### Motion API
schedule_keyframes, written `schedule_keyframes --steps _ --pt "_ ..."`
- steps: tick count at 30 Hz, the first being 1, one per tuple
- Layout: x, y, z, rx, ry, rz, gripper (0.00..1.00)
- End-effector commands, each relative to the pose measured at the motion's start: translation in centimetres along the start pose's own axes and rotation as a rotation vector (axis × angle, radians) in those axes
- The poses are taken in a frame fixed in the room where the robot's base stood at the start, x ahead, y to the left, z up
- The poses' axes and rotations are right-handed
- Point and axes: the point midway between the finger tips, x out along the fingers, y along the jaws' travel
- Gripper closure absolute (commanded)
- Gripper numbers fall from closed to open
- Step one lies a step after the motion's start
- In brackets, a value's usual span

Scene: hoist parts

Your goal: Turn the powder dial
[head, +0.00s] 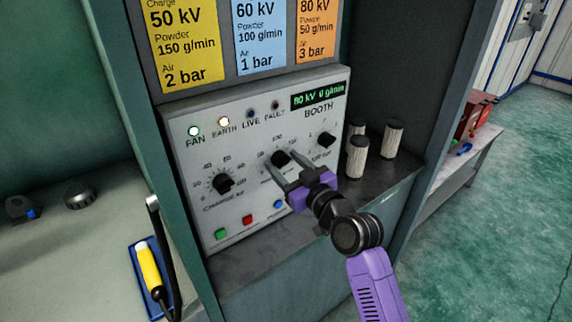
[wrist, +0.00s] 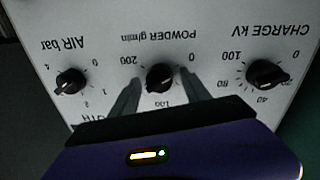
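The powder dial (head: 281,158) is a black knob in the middle of the booth panel's row of dials. In the wrist view, which is upside down, the powder dial (wrist: 160,77) lies between my two grey fingers, under the "POWDER g/min" label. My gripper (head: 284,163) is open, with one finger on each side of the dial. In the wrist view my gripper (wrist: 159,80) shows a small gap at each side of the knob. Contact depth is hard to tell. The green display (head: 318,94) appears to read 80 kV and 0 g/min.
The charge dial (head: 224,184) and air dial (head: 326,139) flank the powder dial. Green (head: 222,234), red (head: 247,219) and blue (head: 278,204) buttons sit below. Pale cylinders (head: 357,156) stand on the ledge at right. Setting cards (head: 260,35) hang above. FAN and EARTH lamps are lit.

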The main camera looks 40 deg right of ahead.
Motion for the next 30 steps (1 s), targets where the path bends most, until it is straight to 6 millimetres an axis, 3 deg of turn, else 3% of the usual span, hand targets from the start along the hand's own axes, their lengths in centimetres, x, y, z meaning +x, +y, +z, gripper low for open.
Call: schedule_keyframes --steps 1,8,20,30 --pt "-0.01 0.0 0.0 0.0 0.0 0.0 0.57" --pt "-0.02 -0.05 0.0 0.0 0.0 -0.001 1.0" --pt "-0.02 -0.12 -0.16 0.083 -0.008 -0.004 1.0" --pt "-0.01 -0.18 -0.39 0.356 -0.03 -0.009 1.0"
